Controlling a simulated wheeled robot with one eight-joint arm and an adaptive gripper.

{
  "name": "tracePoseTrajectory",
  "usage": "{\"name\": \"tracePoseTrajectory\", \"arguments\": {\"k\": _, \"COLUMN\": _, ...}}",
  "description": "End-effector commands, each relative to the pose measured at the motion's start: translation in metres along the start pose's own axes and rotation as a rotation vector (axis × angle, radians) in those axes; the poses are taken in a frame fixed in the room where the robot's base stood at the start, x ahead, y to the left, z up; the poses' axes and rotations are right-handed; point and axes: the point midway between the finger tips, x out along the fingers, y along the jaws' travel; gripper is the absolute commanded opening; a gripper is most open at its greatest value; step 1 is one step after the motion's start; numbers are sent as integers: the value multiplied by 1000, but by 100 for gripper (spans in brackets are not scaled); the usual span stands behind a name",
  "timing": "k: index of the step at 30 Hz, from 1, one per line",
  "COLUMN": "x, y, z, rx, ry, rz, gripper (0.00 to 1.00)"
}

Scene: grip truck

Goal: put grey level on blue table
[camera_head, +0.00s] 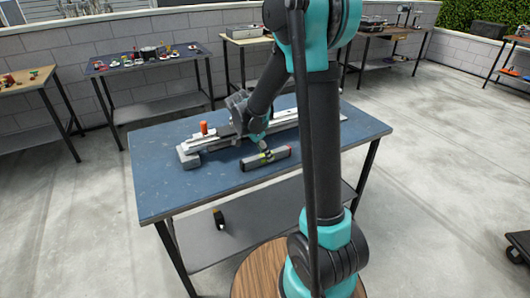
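The grey level (281,155) has a reddish end and a yellow-green mark near its middle. It is at the blue table (170,194), near the front middle of the top. I cannot tell whether it rests fully on the surface or is slightly above it. My gripper (263,146) is at the level's upper edge, left of its middle. The fingertips are small and partly hidden by my own arm, so I cannot tell whether they are open or shut on the level.
A long grey metal tool (190,155) with an orange-red knob (204,128) lies behind the level. A small dark object (219,218) is on the lower shelf. Other tables with tools line the wall. The table's front left is clear.

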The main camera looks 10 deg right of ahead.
Motion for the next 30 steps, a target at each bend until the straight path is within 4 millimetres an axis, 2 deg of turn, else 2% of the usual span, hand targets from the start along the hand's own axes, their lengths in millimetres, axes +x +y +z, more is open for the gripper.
{"name": "tracePoseTrajectory", "arguments": {"k": 11, "x": -5, "y": 0, "z": -1, "rx": 0, "ry": 0, "rz": 0, "gripper": 45}}
{"name": "tracePoseTrajectory", "arguments": {"k": 14, "x": -17, "y": 0, "z": -1, "rx": -1, "ry": 0, "rz": -1, "gripper": 45}}
{"name": "tracePoseTrajectory", "arguments": {"k": 24, "x": -85, "y": 0, "z": -1, "rx": -3, "ry": 0, "rz": 0, "gripper": 45}}
{"name": "tracePoseTrajectory", "arguments": {"k": 30, "x": -113, "y": 0, "z": -1, "rx": -1, "ry": -1, "rz": 0, "gripper": 45}}
